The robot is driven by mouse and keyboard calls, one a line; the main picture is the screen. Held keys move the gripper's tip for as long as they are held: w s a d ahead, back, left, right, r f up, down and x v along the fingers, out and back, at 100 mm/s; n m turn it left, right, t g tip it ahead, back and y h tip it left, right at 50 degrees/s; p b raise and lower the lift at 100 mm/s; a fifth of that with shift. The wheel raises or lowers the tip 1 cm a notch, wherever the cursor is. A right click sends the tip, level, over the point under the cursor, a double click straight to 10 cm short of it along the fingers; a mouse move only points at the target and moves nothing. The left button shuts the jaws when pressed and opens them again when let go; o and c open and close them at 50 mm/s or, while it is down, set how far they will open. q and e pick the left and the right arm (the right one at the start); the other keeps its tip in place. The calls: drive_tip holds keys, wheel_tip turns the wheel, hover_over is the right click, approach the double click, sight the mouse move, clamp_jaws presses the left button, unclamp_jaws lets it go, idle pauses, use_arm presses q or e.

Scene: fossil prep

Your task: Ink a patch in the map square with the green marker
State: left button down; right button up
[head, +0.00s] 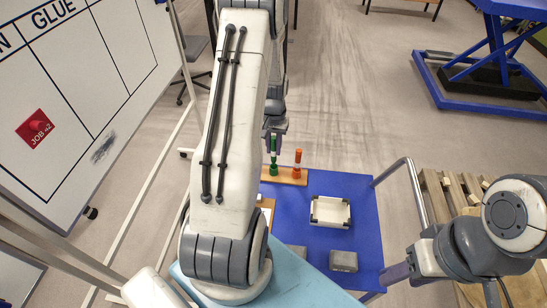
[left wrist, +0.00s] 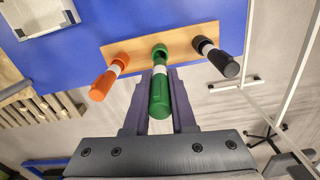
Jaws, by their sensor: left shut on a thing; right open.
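The green marker (head: 273,145) stands upright in a wooden rack (head: 292,181) on the blue table, beside an orange marker (head: 296,165). My left gripper (head: 275,124) is over it, shut on its upper part. In the left wrist view the green marker (left wrist: 160,93) lies between the two fingers (left wrist: 160,108), its capped end at the rack. A tan board with a white sheet (head: 267,208) is partly hidden behind my left arm; I cannot tell whether it bears the map square. My right gripper (head: 396,273) is open and empty at the lower right.
A black marker (left wrist: 216,57) stands in the rack, close beside the left gripper. A white tray (head: 330,212) and a grey block (head: 344,261) are on the blue table (head: 360,200). A whiteboard (head: 80,90) with a red card (head: 35,128) stands left; a pallet (head: 450,190) is right.

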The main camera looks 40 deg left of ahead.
sight(274, 137)
use_arm(q)
drive_tip(key=shift+r+p, duration=1.1)
drive_tip(key=shift+r, duration=0.4)
drive_tip(key=shift+r, duration=0.1)
wheel_tip(274, 137, up, 5)
drive_tip(key=p, duration=0.4)
idle(0.8)
